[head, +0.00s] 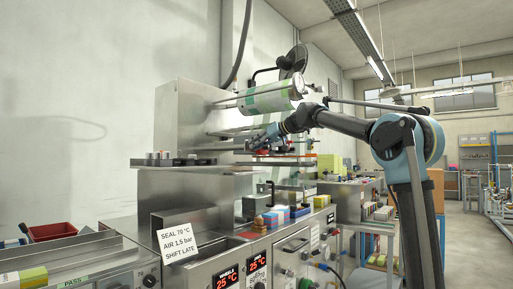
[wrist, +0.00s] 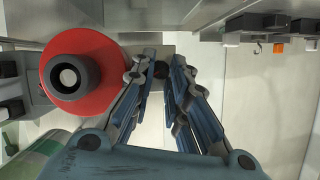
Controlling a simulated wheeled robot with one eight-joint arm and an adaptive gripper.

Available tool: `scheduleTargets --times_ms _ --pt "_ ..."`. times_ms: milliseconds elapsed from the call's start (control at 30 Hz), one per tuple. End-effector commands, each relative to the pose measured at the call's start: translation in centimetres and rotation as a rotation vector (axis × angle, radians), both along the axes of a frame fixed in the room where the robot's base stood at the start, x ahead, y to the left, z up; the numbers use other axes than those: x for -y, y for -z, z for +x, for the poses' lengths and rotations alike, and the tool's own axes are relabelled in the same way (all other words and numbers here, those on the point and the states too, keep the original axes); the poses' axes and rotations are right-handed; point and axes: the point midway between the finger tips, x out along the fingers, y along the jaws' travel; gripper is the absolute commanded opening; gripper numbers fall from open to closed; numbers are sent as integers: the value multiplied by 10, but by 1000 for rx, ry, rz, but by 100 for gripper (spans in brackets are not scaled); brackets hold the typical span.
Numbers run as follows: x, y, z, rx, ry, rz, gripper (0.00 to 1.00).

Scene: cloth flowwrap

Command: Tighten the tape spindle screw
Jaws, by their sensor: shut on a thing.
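In the wrist view a red disc (wrist: 108,88) with a dark grey ring and pale centre (wrist: 68,77) sits at left; it looks like the tape spindle. My gripper (wrist: 165,68) is just right of the disc. Its fingers close on a small dark part (wrist: 162,70), mostly hidden between the fingertips; I cannot tell for sure that it is the spindle screw. In the head view my gripper (head: 268,136) reaches in at the machine front, beside a small red part (head: 262,151). The screw itself cannot be made out there.
A printed film roll (head: 266,98) hangs above my gripper. A metal shelf (head: 180,162) with small grey cylinders juts out at left. Coloured blocks (head: 300,211) and a labelled control panel (head: 270,268) lie below. In the wrist view dark fittings (wrist: 258,24) line the top right.

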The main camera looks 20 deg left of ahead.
Motion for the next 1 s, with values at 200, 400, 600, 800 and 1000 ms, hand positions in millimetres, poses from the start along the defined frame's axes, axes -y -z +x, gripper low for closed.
scheduleTargets --times_ms 200,400,600,800,1000 --pt "2 1 1 -14 2 4 0" --pt "2 1 2 -13 2 4 26" --pt "1 1 1 -12 2 5 26" --pt "1 1 0 12 2 -5 26" --pt "0 0 -3 174 1 -72 26"
